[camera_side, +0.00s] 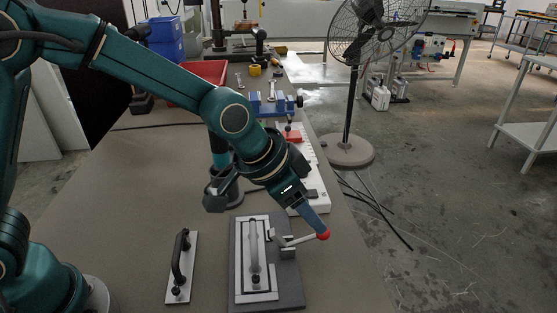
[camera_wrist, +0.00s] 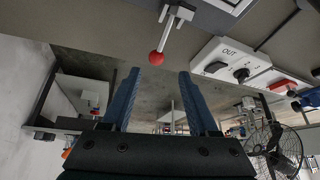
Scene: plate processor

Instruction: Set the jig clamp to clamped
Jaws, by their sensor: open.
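The jig (camera_side: 293,285) is a dark grey base on the table, with a light framed plate and a pale handle on it. The jig clamp (camera_side: 300,240) is at its right side, its lever pointing out to the right and ending in a red ball knob (camera_side: 323,235). In the wrist view the clamp lever (camera_wrist: 168,35) and its red knob (camera_wrist: 156,58) show near top centre. My gripper (camera_wrist: 158,78) is open and empty, its blue fingers just short of the knob, which lines up with the gap. In the side view my gripper (camera_side: 318,222) is right above the knob; contact is unclear.
A plate with a black handle (camera_side: 181,265) lies left of the jig. A white control box (camera_wrist: 240,68) marked OUT, with knobs, stands beyond it. A blue vise (camera_side: 272,103) and red bin (camera_side: 205,72) are farther back. The table's right edge is close to the knob.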

